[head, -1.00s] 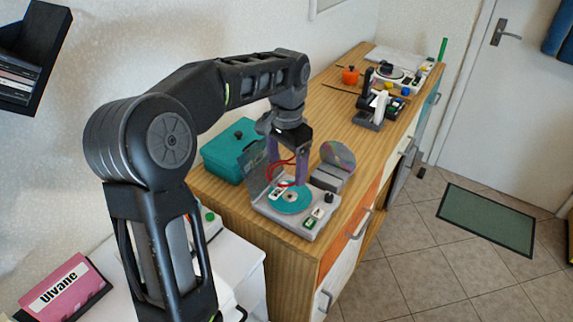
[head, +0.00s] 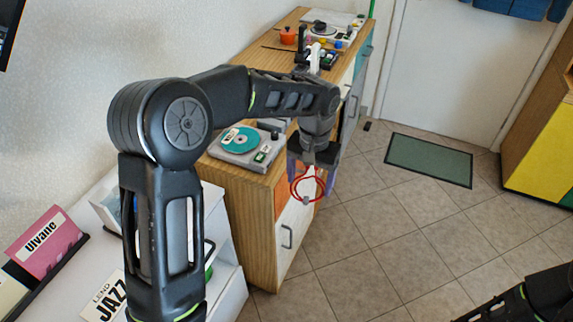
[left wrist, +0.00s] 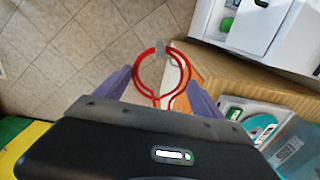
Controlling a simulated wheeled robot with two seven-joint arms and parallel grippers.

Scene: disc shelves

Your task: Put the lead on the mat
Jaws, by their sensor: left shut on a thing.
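The lead (head: 296,190) is a thin red loop with a small grey piece. My left gripper (head: 312,178) is shut on it and holds it in the air in front of the wooden cabinet, above the tiled floor. In the left wrist view the red lead (left wrist: 142,82) shows between the purple fingers of my left gripper (left wrist: 155,85). The mat (head: 430,160) is a dark green rectangle with a black edge, flat on the floor in front of the door, right of and beyond the gripper. My right gripper is out of view; part of my right arm shows at bottom right.
The wooden cabinet (head: 257,222) bears a disc player (head: 246,148) with a teal disc. A yellow-green and wood unit (head: 540,150) stands at the right. White shelves (head: 228,262) stand at the left. The tiled floor (head: 390,240) before the mat is clear.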

